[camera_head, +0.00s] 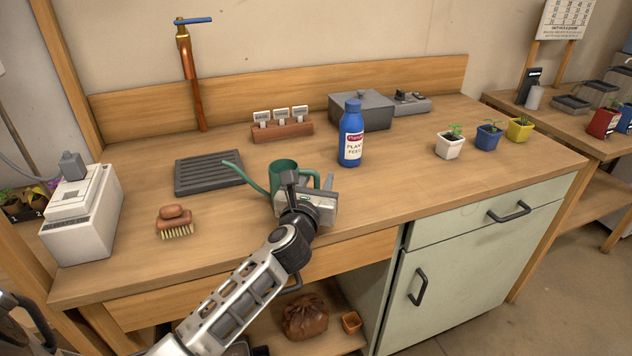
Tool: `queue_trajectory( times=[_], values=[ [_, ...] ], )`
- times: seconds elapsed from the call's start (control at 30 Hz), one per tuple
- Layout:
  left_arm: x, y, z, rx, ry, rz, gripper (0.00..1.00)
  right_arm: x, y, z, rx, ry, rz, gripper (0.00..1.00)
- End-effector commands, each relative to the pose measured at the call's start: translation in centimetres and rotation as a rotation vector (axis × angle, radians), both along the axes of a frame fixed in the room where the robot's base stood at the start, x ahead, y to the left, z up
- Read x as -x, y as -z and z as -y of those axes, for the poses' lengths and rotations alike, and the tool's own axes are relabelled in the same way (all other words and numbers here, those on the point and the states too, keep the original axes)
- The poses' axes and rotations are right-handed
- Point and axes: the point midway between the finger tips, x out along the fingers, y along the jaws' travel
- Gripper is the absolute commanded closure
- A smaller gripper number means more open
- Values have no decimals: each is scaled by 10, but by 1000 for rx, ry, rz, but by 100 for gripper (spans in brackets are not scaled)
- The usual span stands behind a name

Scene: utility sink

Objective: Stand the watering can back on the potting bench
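The green watering can (284,168) is over the middle front of the wooden potting bench (420,187). It looks upright, with its thin spout pointing left toward the dark drain grate. My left gripper (307,183) is at the can's right front side and covers its lower part and much of its handle side. The fingers are close against the can, but I cannot see whether they are closed on it. The can's base is hidden, so I cannot tell whether it touches the bench top. My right gripper does not show.
The blue plant feed bottle (351,138) stands behind right of the can. The dark grate (208,172) and a brush (175,222) lie left. A white device (82,220) stands at the left end. Small potted plants (487,136) stand right. The bench's right front is clear.

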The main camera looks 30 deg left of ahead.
Motion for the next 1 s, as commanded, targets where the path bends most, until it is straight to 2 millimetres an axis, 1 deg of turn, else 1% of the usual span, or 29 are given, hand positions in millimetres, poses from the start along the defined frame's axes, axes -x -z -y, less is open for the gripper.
queue_trajectory(
  times=[0.07, 0.17, 0.27, 0.5, 0.6, 0.7, 0.8, 0.87, 0.93, 0.97, 1.0],
  values=[
    [0, -4, 0, -1, 0, 1, 66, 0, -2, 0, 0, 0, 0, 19],
    [9, -2, 3, 1, 1, -2, 66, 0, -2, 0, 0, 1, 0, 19],
    [26, -2, 7, 1, 1, -3, 66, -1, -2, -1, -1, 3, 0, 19],
    [77, -1, 22, 2, 1, -4, 66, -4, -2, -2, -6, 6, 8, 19],
    [94, -1, 27, 2, 1, -3, 66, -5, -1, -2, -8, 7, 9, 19],
    [106, -2, 30, 0, 1, -1, 66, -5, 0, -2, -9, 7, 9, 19],
    [113, -3, 32, -6, 1, -1, 66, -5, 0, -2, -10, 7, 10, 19],
    [116, -4, 34, -43, 5, 2, 66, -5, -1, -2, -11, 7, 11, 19],
    [121, -7, 39, -155, 20, 9, 66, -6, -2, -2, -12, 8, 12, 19],
    [123, -8, 42, -231, 30, 12, 66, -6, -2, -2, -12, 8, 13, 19],
    [126, -10, 48, -355, 49, 16, 66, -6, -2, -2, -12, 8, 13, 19]
  ],
)
